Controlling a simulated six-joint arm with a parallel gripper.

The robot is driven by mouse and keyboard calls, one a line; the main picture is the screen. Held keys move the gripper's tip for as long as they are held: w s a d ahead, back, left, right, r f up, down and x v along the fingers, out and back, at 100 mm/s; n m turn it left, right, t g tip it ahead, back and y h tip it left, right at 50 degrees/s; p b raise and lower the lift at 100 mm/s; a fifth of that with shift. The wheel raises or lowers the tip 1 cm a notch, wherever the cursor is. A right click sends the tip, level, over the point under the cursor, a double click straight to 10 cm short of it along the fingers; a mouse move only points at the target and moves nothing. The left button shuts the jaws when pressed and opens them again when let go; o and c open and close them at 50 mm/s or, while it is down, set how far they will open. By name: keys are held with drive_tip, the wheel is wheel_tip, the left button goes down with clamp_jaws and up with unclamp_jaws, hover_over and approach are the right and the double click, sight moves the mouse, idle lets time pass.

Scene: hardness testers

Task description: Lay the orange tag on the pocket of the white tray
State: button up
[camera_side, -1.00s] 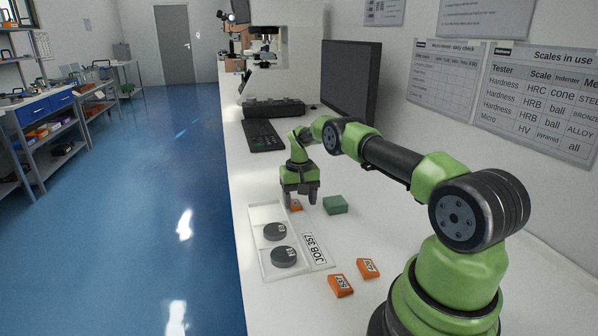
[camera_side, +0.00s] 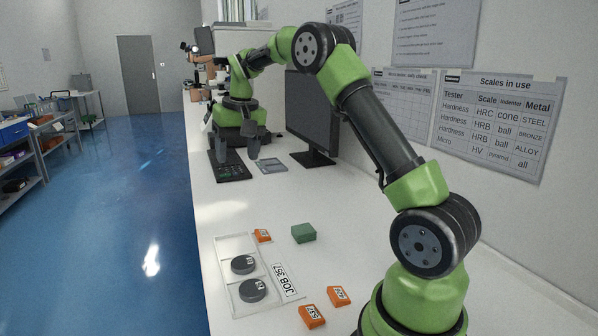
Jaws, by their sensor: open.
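The white tray (camera_side: 228,256) lies on the bench at lower centre, with two dark labelled discs (camera_side: 244,264) in it and a JOB 357 label at its right side. Two more orange tags, one marked 637 (camera_side: 312,316) and another (camera_side: 339,296), lie on the bench right of the tray. My gripper (camera_side: 238,158) is open and appears empty, well beyond the tray, near the keyboard.
A green block (camera_side: 303,233) sits right of the far tag. The keyboard (camera_side: 229,167), a small grey device (camera_side: 269,165) and the monitor (camera_side: 313,118) stand at the back near my gripper. The bench between them and the tray is clear.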

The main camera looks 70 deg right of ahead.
drive_tip(key=s+a+r+n+t, duration=0.1)
drive_tip(key=s+a+r, duration=0.3)
drive_tip(key=s+a, duration=0.15)
drive_tip(key=s+a+r+n+t, duration=0.1)
drive_tip(key=s+a+r+t, duration=0.1)
drive_tip(key=s+a+r, duration=0.4)
drive_tip(key=s+a+f+n+t+y, duration=0.1)
drive_tip(key=s+a+f, duration=0.3)
drive_tip(key=s+a, duration=0.4)
drive_tip(key=s+t+y, duration=0.1)
drive_tip(key=s, duration=0.2)
drive_tip(key=shift+s+a, duration=0.15)
drive_tip(key=shift+f, duration=0.1)
